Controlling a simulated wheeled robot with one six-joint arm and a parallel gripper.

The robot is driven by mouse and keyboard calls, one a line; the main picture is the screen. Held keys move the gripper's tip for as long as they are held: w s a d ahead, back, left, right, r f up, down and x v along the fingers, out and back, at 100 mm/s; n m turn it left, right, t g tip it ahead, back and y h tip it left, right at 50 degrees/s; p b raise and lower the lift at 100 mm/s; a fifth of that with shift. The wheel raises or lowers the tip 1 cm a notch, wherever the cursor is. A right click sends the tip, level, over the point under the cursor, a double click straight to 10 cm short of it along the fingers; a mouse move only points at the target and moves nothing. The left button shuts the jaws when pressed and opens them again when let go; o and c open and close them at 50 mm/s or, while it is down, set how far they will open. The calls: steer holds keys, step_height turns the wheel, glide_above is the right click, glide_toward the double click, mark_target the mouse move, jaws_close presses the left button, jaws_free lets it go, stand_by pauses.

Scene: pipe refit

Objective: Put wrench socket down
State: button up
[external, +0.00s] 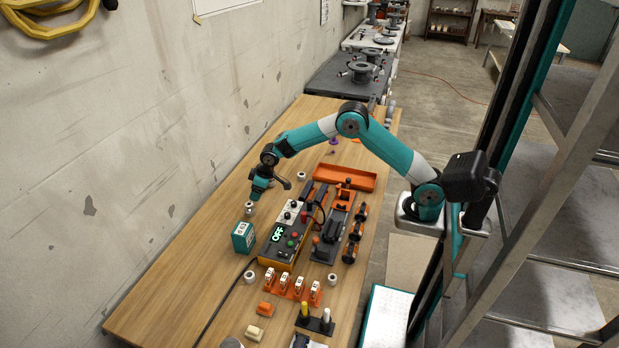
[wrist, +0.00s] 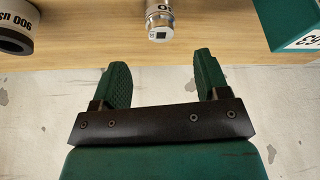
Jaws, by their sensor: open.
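The wrench socket (wrist: 159,22) is a small metallic cylinder with a square hole in its end face. It stands on the wooden table just beyond my fingertips in the wrist view. My gripper (wrist: 160,66) is open, with nothing between its two green fingers and a gap between them and the socket. In the external view my gripper (external: 254,195) hangs over the left part of the table. The socket (external: 249,209) shows as a small pale cylinder right below it.
A teal box (wrist: 291,24) stands right of the socket in the wrist view, and a white-and-black cylinder (wrist: 17,28) left. In the external view, a control box (external: 285,240), an orange tray (external: 345,177) and orange clips (external: 292,287) crowd the table's middle. The wall-side strip is mostly clear.

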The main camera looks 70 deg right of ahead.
steer(key=s+a+r+n+g+y, duration=0.1)
steer(key=s+a+r, duration=0.1)
steer(key=s+r, duration=0.35)
steer(key=s+a+r, duration=0.1)
steer(key=s+r, duration=0.1)
steer(key=s, duration=0.6)
steer(key=s+a+r+n+g+y, duration=0.1)
steer(key=s+a+r, duration=0.1)
steer(key=s+r, duration=0.35)
steer(key=s+n+g+y, duration=0.1)
steer(key=s+n+g, duration=0.1)
steer(key=s, duration=2.2)
steer(key=shift+a+f, duration=0.3)
steer(key=shift+f, duration=0.05)
